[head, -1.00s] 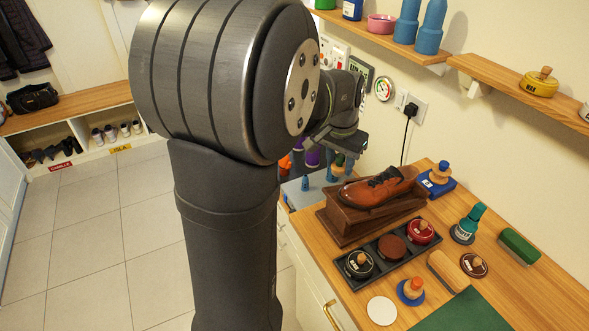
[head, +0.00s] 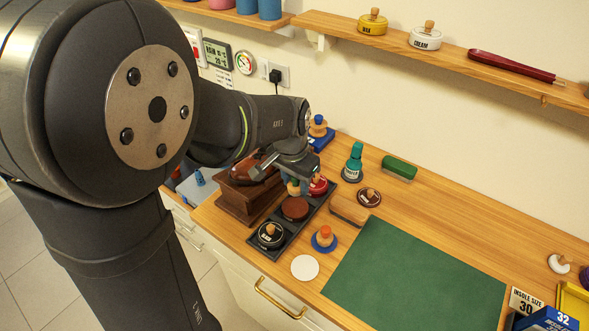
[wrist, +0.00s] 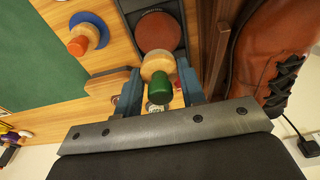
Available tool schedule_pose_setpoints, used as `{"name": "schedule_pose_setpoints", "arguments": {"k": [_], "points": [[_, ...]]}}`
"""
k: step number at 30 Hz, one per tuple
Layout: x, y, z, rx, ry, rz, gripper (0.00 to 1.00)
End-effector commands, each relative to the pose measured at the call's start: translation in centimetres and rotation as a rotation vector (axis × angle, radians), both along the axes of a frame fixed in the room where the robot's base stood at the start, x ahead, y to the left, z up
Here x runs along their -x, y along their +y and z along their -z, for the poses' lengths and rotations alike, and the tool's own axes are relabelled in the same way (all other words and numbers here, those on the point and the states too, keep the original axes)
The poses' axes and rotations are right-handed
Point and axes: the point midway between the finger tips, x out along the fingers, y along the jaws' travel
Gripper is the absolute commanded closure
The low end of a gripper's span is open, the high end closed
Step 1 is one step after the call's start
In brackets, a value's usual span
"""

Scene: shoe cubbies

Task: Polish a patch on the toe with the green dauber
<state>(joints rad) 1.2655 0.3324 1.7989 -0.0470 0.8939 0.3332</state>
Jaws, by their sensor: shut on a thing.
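My gripper (wrist: 160,95) is shut on the green dauber (wrist: 165,88), a green knob on a round pale wooden disc, as the wrist view shows. The brown leather shoe (wrist: 264,55) is at the right there. In the head view the shoe (head: 245,170) sits on a wooden stand (head: 241,200), partly hidden by my arm.
The green mat (head: 415,275) is clear.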

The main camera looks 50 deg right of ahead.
Motion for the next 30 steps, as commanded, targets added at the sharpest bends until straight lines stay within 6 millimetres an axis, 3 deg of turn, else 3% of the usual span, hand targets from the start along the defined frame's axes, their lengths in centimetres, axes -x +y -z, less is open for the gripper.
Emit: {"name": "schedule_pose_setpoints", "arguments": {"k": [15,30], "points": [[0.0,0.0,4.8,-0.002,0.001,-0.001,0.82],[0.0,0.0,5.3,-0.001,0.0,-0.001,0.82]]}}
